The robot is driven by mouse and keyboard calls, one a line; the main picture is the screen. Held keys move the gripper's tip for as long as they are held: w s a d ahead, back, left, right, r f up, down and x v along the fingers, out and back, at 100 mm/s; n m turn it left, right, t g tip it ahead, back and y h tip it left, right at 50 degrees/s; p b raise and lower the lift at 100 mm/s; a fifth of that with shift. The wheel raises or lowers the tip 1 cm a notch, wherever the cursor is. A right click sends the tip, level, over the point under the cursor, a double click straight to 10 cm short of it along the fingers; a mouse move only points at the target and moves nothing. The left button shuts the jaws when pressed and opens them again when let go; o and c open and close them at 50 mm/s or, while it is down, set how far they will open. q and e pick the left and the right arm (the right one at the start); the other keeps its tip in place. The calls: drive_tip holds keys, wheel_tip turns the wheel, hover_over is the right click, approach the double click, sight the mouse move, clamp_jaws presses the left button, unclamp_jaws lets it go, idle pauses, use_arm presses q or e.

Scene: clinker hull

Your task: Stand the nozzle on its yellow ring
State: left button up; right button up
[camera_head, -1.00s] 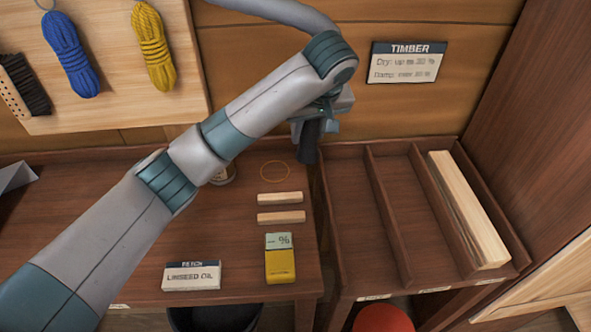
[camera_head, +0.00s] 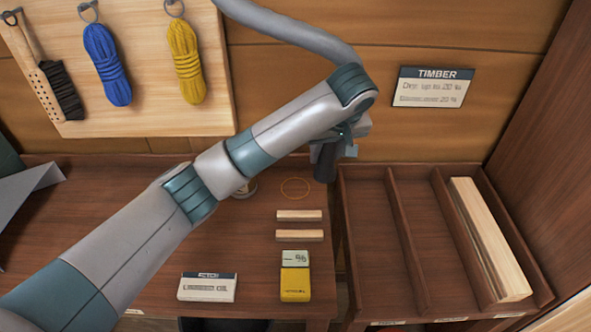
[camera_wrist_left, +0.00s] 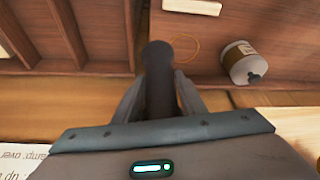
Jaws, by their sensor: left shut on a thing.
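The dark nozzle (camera_head: 325,166) is in my left gripper (camera_head: 333,148), close to upright in the head view. The left wrist view shows the nozzle (camera_wrist_left: 158,82) between the two fingers of the left gripper (camera_wrist_left: 160,100), which are shut on it. The thin yellow ring (camera_head: 295,188) is a mark on the bench top. The nozzle appears just right of the ring in the head view; its height above the bench is hard to tell. The ring also shows in the left wrist view (camera_wrist_left: 197,48), beside the nozzle's far end. My right gripper is not in view.
A white bottle (camera_wrist_left: 243,64) stands near the ring, mostly hidden by my arm in the head view. Two wood strips (camera_head: 299,215), a yellow meter (camera_head: 295,284) and a linseed oil sign (camera_head: 207,287) sit nearer. A divided timber tray (camera_head: 375,240) is right.

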use_arm(q)
drive_tip(key=w+a+f+p, duration=0.2)
drive_tip(key=w+a+f, duration=0.2)
drive_tip(key=a, duration=0.3)
drive_tip(key=shift+a+f, duration=0.2)
drive_tip(key=shift+f, duration=0.25)
wheel_tip(320, 180, down, 3)
drive_tip(key=shift+f+p, duration=0.15)
drive_tip(key=shift+p, duration=0.85)
drive_tip(key=shift+f, duration=0.35)
drive_tip(key=o, duration=1.2)
drive_tip(key=shift+f, duration=0.1)
